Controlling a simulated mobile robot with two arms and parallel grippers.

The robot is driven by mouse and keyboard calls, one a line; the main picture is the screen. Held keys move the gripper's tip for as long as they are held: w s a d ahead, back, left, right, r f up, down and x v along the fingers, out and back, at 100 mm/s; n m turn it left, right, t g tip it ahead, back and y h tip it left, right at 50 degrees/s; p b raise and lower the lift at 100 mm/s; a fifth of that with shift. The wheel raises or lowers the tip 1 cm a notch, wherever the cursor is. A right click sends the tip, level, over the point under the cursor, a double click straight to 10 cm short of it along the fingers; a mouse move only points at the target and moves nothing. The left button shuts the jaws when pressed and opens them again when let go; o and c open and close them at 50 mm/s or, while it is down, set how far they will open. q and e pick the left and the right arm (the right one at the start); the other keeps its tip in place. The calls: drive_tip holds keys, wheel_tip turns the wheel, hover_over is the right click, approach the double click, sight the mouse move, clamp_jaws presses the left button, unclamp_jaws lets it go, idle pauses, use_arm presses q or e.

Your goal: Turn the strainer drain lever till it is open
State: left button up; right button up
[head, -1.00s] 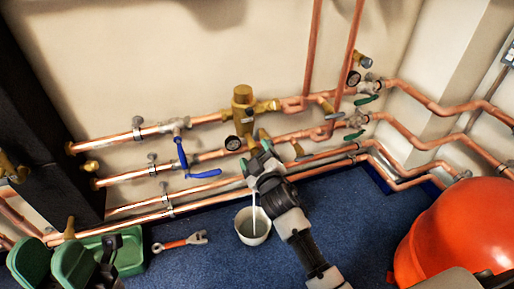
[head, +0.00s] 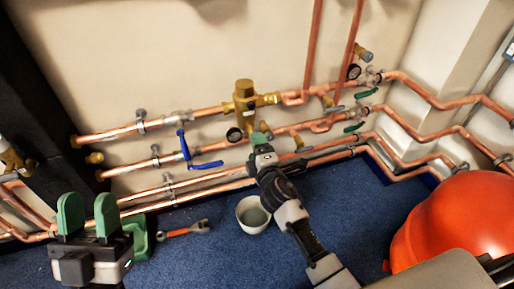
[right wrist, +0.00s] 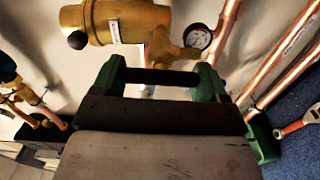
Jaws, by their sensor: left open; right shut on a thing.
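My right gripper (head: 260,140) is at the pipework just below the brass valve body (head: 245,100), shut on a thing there.
A blue-handled valve (head: 192,158) sits left of the brass body. A pressure gauge (head: 234,135) is next to my right gripper. An adjustable wrench (head: 187,229) and green tray (head: 140,245) lie on the floor. An orange dome (head: 455,225) fills the lower right.

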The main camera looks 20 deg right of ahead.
use_arm(q)
drive_tip(key=shift+w, duration=0.1)
use_arm(e)
drive_tip(key=shift+n, duration=0.5)
drive_tip(key=o, duration=0.9)
drive_tip(key=shift+s, duration=0.1)
use_arm(q)
drive_tip(key=w+f+g, duration=0.1)
drive_tip(key=g, duration=0.1)
drive_tip(key=w+f+g+y+p, duration=0.1)
drive_tip(key=f, duration=0.1)
drive_tip(key=shift+w+g, duration=0.3)
drive_tip(key=shift+g, duration=0.1)
use_arm(e)
drive_tip(key=s, duration=1)
drive_tip(key=shift+s+d, duration=0.15)
drive_tip(key=shift+s, duration=0.15)
use_arm(q)
drive_tip(key=shift+d, duration=0.1)
